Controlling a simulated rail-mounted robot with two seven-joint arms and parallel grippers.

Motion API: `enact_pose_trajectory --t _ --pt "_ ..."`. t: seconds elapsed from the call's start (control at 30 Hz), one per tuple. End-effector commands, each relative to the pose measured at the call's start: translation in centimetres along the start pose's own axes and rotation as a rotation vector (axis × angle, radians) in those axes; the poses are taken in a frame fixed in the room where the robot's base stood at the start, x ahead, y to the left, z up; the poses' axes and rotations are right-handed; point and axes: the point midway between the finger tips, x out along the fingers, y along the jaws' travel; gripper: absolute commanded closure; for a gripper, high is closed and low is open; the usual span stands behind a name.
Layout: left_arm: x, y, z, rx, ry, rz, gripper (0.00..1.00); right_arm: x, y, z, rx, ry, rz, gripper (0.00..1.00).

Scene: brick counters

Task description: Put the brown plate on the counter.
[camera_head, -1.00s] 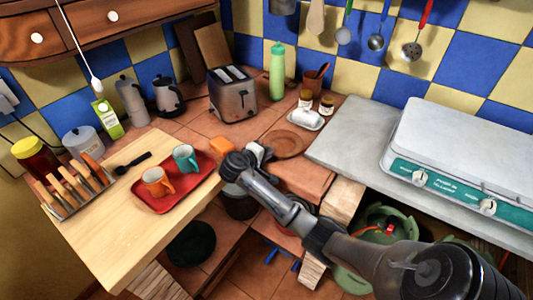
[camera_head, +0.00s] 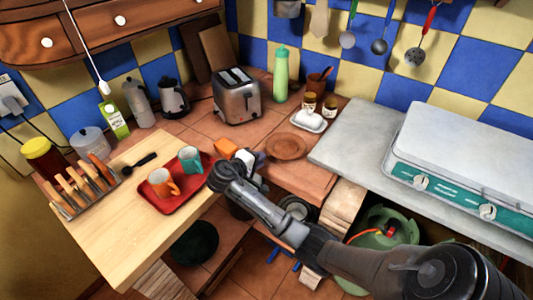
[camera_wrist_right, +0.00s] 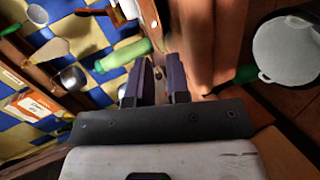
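The brown plate (camera_head: 286,147) lies flat on the tiled counter (camera_head: 200,122), near its front edge and left of the grey slab. My right gripper (camera_head: 256,162) is just left of the plate and nearer to me, apart from it in the head view. Its fingertips are small and partly hidden there. In the right wrist view the two dark fingers (camera_wrist_right: 158,72) stand apart with nothing between them. I cannot make out the plate in the wrist view. My left gripper is not in view.
A red tray (camera_head: 183,201) with two mugs sits on the wooden board at left. A grey slab (camera_head: 350,140) lies to the right.

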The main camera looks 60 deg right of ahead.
Motion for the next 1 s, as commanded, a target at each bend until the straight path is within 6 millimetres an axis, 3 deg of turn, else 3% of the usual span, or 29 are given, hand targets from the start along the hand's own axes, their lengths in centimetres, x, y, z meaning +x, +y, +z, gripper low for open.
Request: enact_pose_trajectory --t 0.1,0.3,0.6,0.67,0.77,0.87,1.0 --pt "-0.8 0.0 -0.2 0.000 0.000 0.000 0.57 -2.2 0.2 -0.1 0.001 0.002 -0.002 0.84" --pt "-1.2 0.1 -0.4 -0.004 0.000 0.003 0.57 -4.6 0.1 0.0 0.000 0.001 -0.002 0.84" --pt "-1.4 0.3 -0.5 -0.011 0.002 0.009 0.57 -5.7 -0.7 0.4 -0.005 0.012 -0.015 0.84" --pt "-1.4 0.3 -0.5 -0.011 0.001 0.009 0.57 -5.7 -1.9 1.1 -0.016 0.033 -0.040 0.84" --pt "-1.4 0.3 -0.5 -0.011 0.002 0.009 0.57 -5.8 -5.3 3.5 -0.043 0.098 -0.128 0.84" --pt "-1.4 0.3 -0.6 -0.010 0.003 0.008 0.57 -6.4 -9.7 7.3 -0.076 0.186 -0.267 0.84" --pt "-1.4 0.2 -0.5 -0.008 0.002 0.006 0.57 -8.4 -15.0 13.9 -0.113 0.299 -0.510 0.84"
